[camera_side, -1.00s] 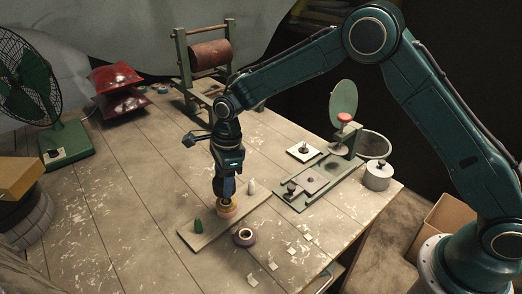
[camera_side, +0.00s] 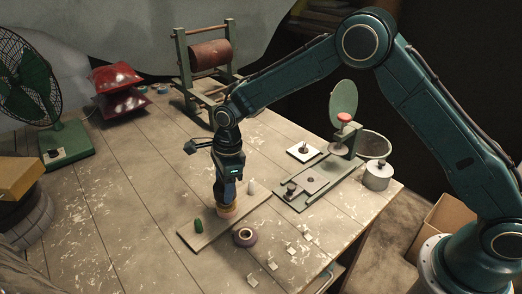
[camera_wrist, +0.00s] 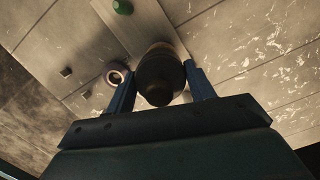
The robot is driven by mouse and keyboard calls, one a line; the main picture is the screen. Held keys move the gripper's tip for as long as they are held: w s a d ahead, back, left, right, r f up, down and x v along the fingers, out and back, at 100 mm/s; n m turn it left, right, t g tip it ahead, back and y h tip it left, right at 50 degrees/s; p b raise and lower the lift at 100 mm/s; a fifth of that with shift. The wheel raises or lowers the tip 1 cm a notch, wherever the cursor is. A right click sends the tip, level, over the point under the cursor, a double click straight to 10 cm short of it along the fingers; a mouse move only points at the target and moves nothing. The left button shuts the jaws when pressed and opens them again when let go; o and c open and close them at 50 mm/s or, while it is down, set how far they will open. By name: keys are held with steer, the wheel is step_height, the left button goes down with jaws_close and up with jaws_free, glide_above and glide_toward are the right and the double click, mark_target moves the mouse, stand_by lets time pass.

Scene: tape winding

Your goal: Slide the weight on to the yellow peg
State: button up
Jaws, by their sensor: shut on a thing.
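My gripper (camera_side: 228,199) points down over the middle of a narrow pale board (camera_side: 190,237). It is shut on a weight (camera_wrist: 160,82), a dark rounded thing between the two blue fingers in the wrist view. Its lower tan part (camera_side: 228,212) shows under the fingers in the side view, at the board. A green peg (camera_side: 198,225) stands on the board's near left part and a white peg (camera_side: 251,187) on its far right part. I see no yellow peg; the middle of the board is hidden by the weight and gripper.
A purple tape roll (camera_side: 245,237) lies just right of the board, with several small pale scraps (camera_side: 292,251) beyond it. A green-framed fixture (camera_side: 313,182) and a lidded pot (camera_side: 378,175) stand to the right. The table left of the board is clear.

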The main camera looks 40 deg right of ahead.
steer(key=shift+r, duration=0.2)
steer(key=shift+r, duration=2.25)
step_height(320, 180, down, 6)
steer(key=shift+f, duration=0.25)
steer(key=o, duration=1.7)
steer(key=shift+r, duration=0.15)
steer(key=shift+r, duration=3.35)
